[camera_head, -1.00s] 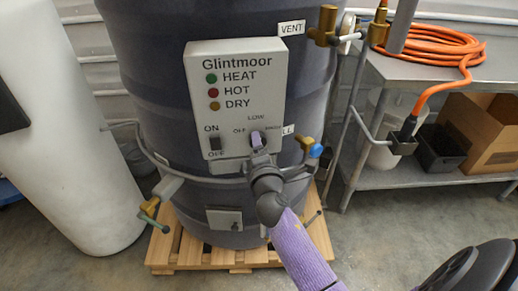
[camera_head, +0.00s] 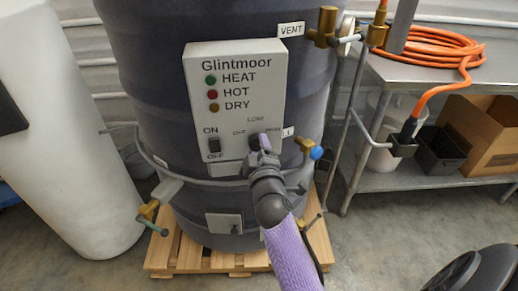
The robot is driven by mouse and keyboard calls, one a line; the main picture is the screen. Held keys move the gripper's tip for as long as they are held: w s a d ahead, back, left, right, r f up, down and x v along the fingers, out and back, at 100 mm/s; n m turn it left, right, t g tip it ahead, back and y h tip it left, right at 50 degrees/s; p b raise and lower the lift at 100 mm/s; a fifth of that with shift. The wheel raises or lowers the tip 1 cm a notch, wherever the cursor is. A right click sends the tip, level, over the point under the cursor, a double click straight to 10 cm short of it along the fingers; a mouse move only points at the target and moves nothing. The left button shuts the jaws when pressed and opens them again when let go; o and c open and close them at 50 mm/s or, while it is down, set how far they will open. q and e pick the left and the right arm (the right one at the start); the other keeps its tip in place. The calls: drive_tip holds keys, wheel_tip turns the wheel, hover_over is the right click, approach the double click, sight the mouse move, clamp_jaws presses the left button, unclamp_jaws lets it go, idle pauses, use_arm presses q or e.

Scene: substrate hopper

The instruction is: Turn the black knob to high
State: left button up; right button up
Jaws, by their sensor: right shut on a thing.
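The grey Glintmoor control panel (camera_head: 235,70) is on the front of the dark hopper drum (camera_head: 150,60). It has green, red and amber lamps marked HEAT, HOT and DRY, and a black ON/OFF switch (camera_head: 214,146) at its lower left. The black knob is at the panel's lower right, below the LOW label; my right gripper (camera_head: 260,142) covers most of it. The right gripper is shut on the knob, with my purple-sleeved arm coming up from below. The knob's pointer direction cannot be told. My left gripper is not in view.
Brass valves stick out at the top right (camera_head: 325,27), right (camera_head: 305,146) and lower left (camera_head: 147,211) of the drum. The drum stands on a wooden pallet (camera_head: 160,258). A metal table (camera_head: 400,72) with a coiled orange hose (camera_head: 425,42) is at right.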

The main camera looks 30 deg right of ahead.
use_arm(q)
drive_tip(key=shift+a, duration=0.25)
use_arm(e)
drive_tip(key=shift+f, duration=0.1)
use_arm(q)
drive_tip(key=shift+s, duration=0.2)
use_arm(e)
drive_tip(key=o, duration=1.3)
drive_tip(key=shift+c, duration=0.2)
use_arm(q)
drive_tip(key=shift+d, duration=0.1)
